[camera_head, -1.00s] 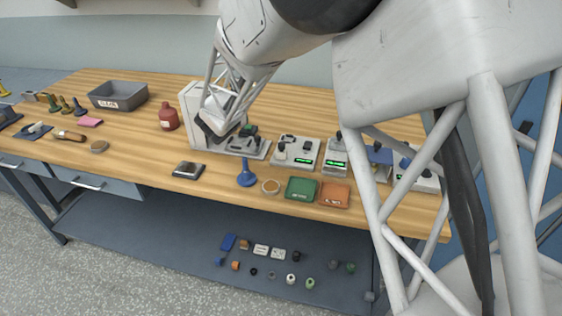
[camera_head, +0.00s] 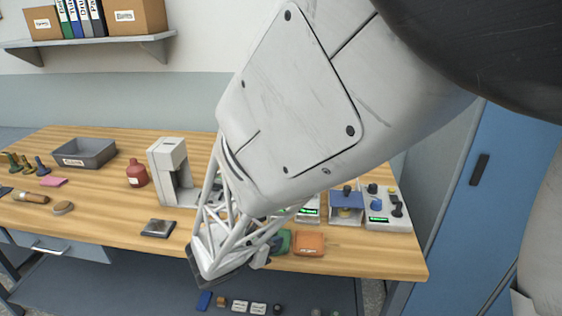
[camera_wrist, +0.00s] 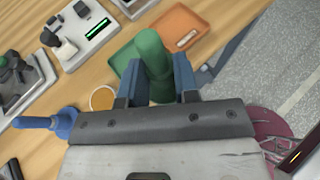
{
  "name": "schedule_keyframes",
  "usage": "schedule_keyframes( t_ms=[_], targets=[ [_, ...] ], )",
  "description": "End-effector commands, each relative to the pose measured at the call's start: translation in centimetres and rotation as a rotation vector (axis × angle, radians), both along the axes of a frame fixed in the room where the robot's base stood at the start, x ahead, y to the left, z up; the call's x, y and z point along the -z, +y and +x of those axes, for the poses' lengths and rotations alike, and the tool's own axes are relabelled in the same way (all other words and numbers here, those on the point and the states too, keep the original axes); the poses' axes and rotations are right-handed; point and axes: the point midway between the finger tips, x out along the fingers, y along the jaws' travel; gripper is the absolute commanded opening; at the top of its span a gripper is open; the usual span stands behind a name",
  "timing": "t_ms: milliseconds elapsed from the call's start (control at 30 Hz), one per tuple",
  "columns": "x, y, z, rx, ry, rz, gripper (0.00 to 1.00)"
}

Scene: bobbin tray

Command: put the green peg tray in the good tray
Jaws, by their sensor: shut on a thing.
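My gripper (camera_wrist: 157,68) is shut on a green rounded, peg-shaped piece (camera_wrist: 151,52), held between its two blue fingers in the wrist view. The piece's lower end is partly hidden by the fingers and the gripper body. Behind it in the wrist view is a green tray (camera_wrist: 122,59), largely covered by the piece; this appears to be the good tray, its label hidden. The green tray also shows in the head view (camera_head: 285,239), partly behind my gripper. I cannot tell whether the held piece touches the tray.
An orange tray (camera_wrist: 187,31) with a label sits beside the green one. A tan disc (camera_wrist: 102,98) and a blue flared stand (camera_wrist: 38,122) lie on the other side. Devices with green displays (camera_wrist: 98,28) stand behind. The table's front edge is close to the trays.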

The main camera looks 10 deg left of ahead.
Motion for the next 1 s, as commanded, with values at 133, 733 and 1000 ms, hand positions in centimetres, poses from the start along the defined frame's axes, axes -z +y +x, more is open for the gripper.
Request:
schedule_keyframes(
  t_ms=[133, 733, 1000],
  targets=[
    [0.3, -3.1, -3.3, 0.082, -0.001, 0.002, 0.01],
    [0.9, -5.9, -6.2, 0.161, 0.001, 0.000, 0.01],
    [1.0, -5.6, -5.4, 0.162, 0.001, -0.001, 0.01]
  ],
)
